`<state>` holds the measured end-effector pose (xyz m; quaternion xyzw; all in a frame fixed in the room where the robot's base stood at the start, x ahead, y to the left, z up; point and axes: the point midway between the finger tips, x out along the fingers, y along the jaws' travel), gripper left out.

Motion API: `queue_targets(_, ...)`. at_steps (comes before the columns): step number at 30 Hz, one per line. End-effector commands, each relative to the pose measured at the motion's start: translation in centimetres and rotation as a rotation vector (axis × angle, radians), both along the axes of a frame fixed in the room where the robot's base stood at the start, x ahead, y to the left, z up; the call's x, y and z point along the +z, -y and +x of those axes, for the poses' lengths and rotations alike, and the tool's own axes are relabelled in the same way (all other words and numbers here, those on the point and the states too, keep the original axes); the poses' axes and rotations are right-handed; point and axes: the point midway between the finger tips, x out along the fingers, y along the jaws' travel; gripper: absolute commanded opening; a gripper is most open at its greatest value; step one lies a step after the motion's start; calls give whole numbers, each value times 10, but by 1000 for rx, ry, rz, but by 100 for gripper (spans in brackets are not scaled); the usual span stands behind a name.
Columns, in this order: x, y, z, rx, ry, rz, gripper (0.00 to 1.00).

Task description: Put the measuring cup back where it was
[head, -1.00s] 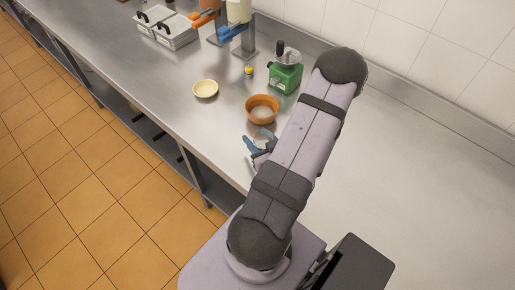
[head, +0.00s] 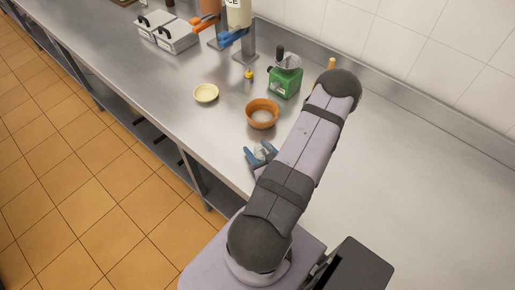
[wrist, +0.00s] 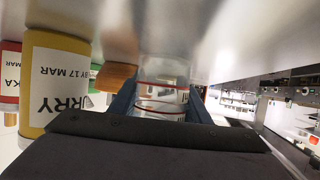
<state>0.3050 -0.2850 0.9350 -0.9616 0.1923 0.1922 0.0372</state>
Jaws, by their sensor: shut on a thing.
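The measuring cup (wrist: 161,72) is clear with red markings and sits between the two blue fingers of my gripper (wrist: 161,98) in the wrist view. My gripper is shut on it. In the head view my gripper (head: 261,153) is near the counter's front edge, just in front of the orange-brown bowl, with a small clear part of the cup (head: 260,155) showing between the fingers. My arm hides part of the area behind it. I cannot tell whether the cup touches the counter.
An orange-brown bowl (head: 262,115), a pale yellow bowl (head: 205,93), a small yellow-topped bottle (head: 248,77) and a green device (head: 285,79) stand farther back. A yellow curry container (wrist: 58,80) is close at left in the wrist view. The counter's right side (head: 420,180) looks clear.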

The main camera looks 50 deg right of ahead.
Motion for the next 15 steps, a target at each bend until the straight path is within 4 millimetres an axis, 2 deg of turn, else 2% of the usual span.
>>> queue_targets(6, -4, 0, 0, 0, 1, 0, 20)
queue_targets(7, -4, 0, 0, 0, 0, 0, 45)
queue_targets(9, -3, 0, 0, 0, 0, 0, 62)
queue_targets(15, -3, 0, 0, 0, 0, 0, 62)
